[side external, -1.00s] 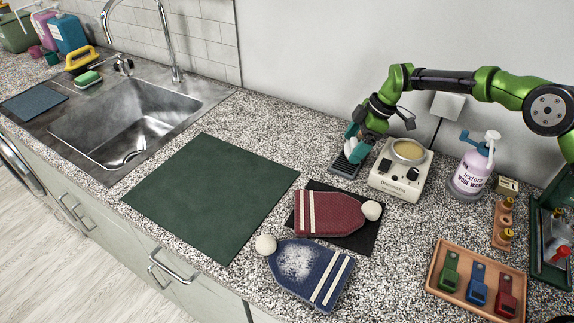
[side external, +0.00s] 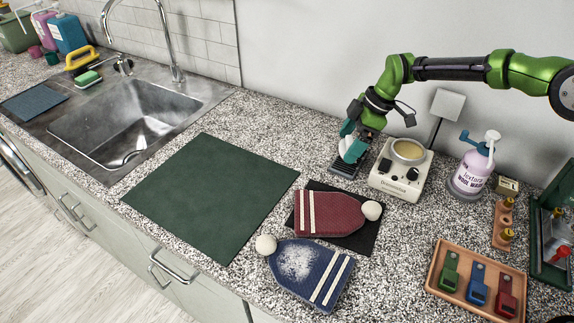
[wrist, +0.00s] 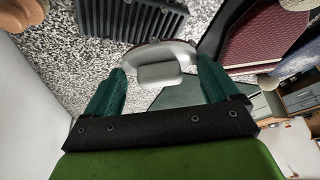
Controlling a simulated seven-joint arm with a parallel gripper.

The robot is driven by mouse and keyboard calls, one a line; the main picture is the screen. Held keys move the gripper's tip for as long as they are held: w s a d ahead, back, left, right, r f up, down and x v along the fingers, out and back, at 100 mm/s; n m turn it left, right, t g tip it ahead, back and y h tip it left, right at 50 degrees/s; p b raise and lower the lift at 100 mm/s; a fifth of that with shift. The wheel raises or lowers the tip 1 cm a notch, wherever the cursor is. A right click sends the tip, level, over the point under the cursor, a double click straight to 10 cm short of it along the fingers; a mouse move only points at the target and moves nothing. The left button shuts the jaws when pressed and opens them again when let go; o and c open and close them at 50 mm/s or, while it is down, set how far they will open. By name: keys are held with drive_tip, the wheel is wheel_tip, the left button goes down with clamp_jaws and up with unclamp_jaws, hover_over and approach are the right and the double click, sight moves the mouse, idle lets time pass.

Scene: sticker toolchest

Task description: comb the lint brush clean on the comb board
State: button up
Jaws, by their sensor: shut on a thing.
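My gripper (side external: 350,143) has teal fingers and is shut on the lint brush (side external: 353,150), a pale, rounded tool. In the wrist view, the brush (wrist: 160,66) sits between both fingers, with a grey grip block and a thin reddish edge on its far side. The dark, ribbed comb board (side external: 344,166) lies on the counter just below the brush. It also shows in the wrist view (wrist: 130,17), just beyond the brush. I cannot tell whether brush and comb touch. The brush's underside is hidden.
A cream dial device (side external: 400,172) stands close right of the comb board. A red knit hat (side external: 328,214) lies on a black mat, and a blue hat (side external: 310,272) with white lint lies in front. A green mat (side external: 210,195) leaves clear room at left.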

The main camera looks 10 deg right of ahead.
sight(351, 139)
drive_tip(key=shift+r, duration=2.05)
drive_tip(key=shift+f, duration=0.2)
